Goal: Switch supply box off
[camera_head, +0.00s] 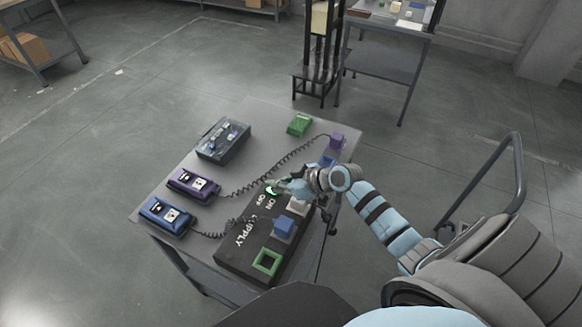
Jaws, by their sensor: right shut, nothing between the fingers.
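The supply box (232,254) is a dark box on the grey table, lettered SUPPLY with ON and OFF marks. A green-lit switch (271,189) shows near the ON mark at its far end. My right gripper (279,188) is shut and empty, with its fingertips at or just above the lit switch. I cannot tell whether they touch it. The gripper hides part of the box's far end. A blue plug (284,226), a light grey block (298,206) and a green square frame (267,262) are on the box top. My left gripper is not in view.
A purple handset (193,186) and a blue handset (166,215) with coiled cables lie on the table (262,121) at left. A dark device (223,140), a green block (299,124) and a purple plug (337,140) sit farther back. Another table (385,62) stands behind.

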